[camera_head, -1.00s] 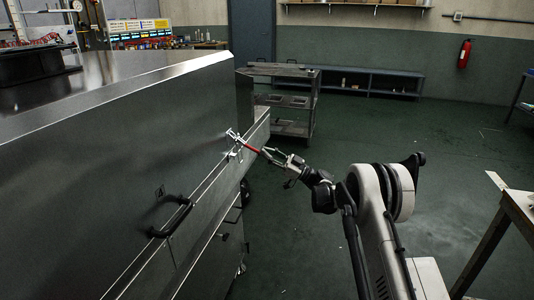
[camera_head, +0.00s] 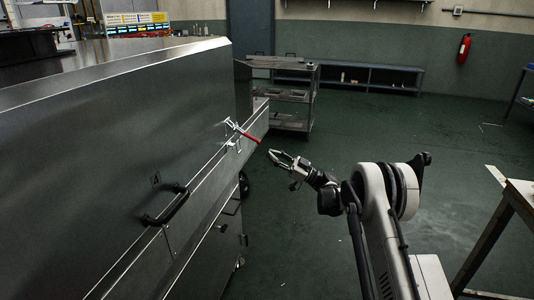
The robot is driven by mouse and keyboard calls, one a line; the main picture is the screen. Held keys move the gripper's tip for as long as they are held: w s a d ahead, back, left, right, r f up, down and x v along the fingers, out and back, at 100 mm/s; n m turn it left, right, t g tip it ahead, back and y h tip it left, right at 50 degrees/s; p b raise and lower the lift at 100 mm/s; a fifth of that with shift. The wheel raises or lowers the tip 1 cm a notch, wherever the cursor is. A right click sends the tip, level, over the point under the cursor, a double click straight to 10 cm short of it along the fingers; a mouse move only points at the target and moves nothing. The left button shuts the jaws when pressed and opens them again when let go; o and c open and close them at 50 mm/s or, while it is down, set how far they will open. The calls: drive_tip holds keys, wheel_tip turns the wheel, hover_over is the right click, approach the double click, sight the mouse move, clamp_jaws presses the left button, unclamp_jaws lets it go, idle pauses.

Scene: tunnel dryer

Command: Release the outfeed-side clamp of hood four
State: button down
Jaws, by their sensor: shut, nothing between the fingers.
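The clamp (camera_head: 233,127) sits on the steel side of the hood (camera_head: 130,120), near its far end. Its bright metal part is on the hood's lower edge, and its red lever (camera_head: 251,137) sticks out to the right, slanting slightly down. My gripper (camera_head: 271,152) is just right of and below the lever's red tip, with a small gap between them in the picture. It is shut and empty. The clamp's fine parts are too small to make out.
A black grab handle (camera_head: 166,207) stands out from the hood nearer to me. A grey metal cart (camera_head: 300,95) stands beyond the hood's far end. A table (camera_head: 515,195) is at the right edge. The green floor between is clear.

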drive_tip(key=d+f+b, duration=0.1)
drive_tip(key=d+f, duration=0.2)
drive_tip(key=shift+s+b, duration=0.2)
drive_tip(key=shift+b, duration=0.1)
drive_tip(key=s+a+r+m+h, duration=0.2)
drive_tip(key=s+r+m+h, duration=0.25)
drive_tip(key=r, duration=0.55)
drive_tip(key=s+d+r+m+t+h, duration=0.1)
drive_tip(key=s+d+r+m+h, duration=0.15)
drive_tip(key=s, duration=0.45)
drive_tip(key=s+d+r+m+t+h, duration=0.1)
drive_tip(key=s+r+m+h, duration=0.25)
drive_tip(key=s, duration=0.25)
drive_tip(key=s+d+f+m+h, duration=0.35)
drive_tip(key=s+d, duration=0.25)
drive_tip(key=s, duration=0.5)
drive_tip(key=s+d+f+m+t+h, duration=0.15)
drive_tip(key=s+d+h, duration=0.45)
drive_tip(key=s, duration=0.6)
drive_tip(key=s+d+f+m+h, duration=0.3)
drive_tip(key=s+d, duration=0.4)
drive_tip(key=s, duration=0.4)
wheel_tip(320, 180, up, 17)
drive_tip(key=p, duration=1.7)
drive_tip(key=shift+s+r+p, duration=0.2)
drive_tip(key=shift+p, duration=0.1)
